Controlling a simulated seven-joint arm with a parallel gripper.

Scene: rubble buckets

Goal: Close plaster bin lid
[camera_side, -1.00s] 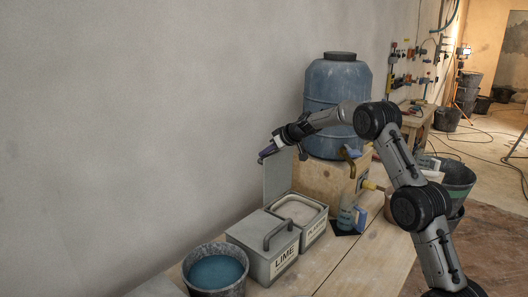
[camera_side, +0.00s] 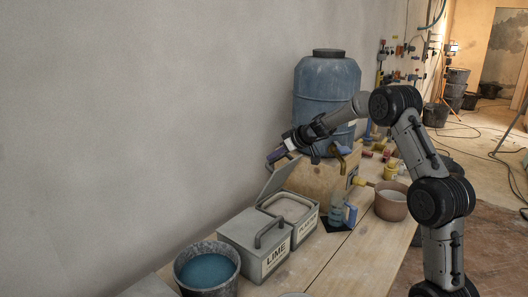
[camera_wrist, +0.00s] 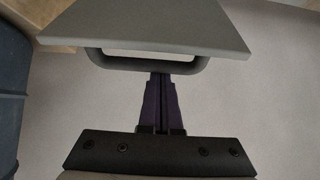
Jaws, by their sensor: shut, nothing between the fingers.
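The plaster bin (camera_side: 302,226) is a grey box on the bench with pale powder inside. My gripper (camera_side: 272,158) is at the lid's raised edge. In the wrist view its purple fingers (camera_wrist: 161,78) are together, tips at the handle bar; I cannot tell whether they touch it.
The closed lime bin (camera_side: 256,243) stands beside the plaster bin. A bucket of blue liquid (camera_side: 207,270) is in front. A blue barrel (camera_side: 325,90) on a wooden box stands behind. A bottle (camera_side: 337,208) and a brown pot (camera_side: 390,203) are to the right.

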